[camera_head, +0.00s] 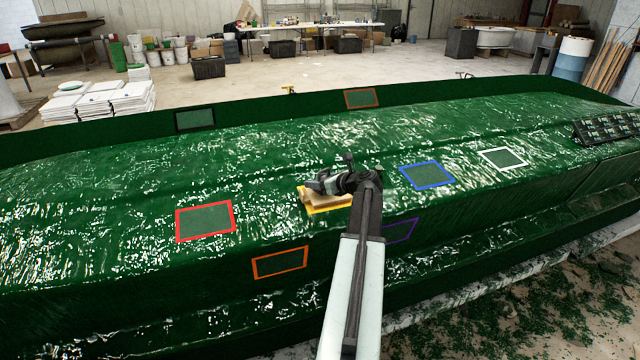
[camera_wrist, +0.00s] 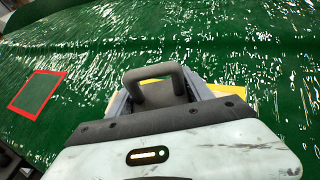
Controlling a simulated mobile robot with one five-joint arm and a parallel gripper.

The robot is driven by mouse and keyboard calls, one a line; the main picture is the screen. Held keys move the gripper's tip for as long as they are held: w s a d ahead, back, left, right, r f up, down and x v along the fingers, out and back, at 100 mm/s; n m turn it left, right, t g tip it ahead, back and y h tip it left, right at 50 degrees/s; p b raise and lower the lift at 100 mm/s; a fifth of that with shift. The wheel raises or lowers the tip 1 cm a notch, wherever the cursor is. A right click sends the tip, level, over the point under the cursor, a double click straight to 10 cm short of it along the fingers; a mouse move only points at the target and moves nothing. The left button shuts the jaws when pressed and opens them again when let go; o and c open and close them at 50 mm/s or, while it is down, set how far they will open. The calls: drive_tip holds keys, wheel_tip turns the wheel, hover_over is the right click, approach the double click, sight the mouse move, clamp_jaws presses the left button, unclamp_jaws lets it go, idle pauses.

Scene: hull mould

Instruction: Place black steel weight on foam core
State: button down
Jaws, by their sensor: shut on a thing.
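My gripper (camera_head: 322,184) is over the tan foam core (camera_head: 312,202), which lies on the green hull mould inside a yellow outlined square (camera_head: 328,211). In the wrist view a black U-shaped handle (camera_wrist: 153,78), which looks like part of the black steel weight, stands between grey finger parts of my gripper (camera_wrist: 160,95). My gripper is shut on it. Pale edges of the foam core (camera_wrist: 253,101) show beside the gripper in the wrist view. The weight's body is hidden, so I cannot tell whether it touches the foam.
Coloured outlines mark the mould: red (camera_head: 205,221), orange (camera_head: 280,262), purple (camera_head: 400,229), blue (camera_head: 427,174) and white (camera_head: 503,158). A dark rack-like object (camera_head: 606,130) sits at the far right. The mould surface around the foam is clear.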

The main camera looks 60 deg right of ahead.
drive_tip(key=shift+f+b, duration=0.2)
drive_tip(key=shift+b, duration=0.1)
drive_tip(key=shift+c, duration=2.1)
unclamp_jaws()
drive_tip(key=shift+r, duration=0.15)
drive_tip(key=p+v, duration=0.5)
drive_tip(key=v, duration=0.7)
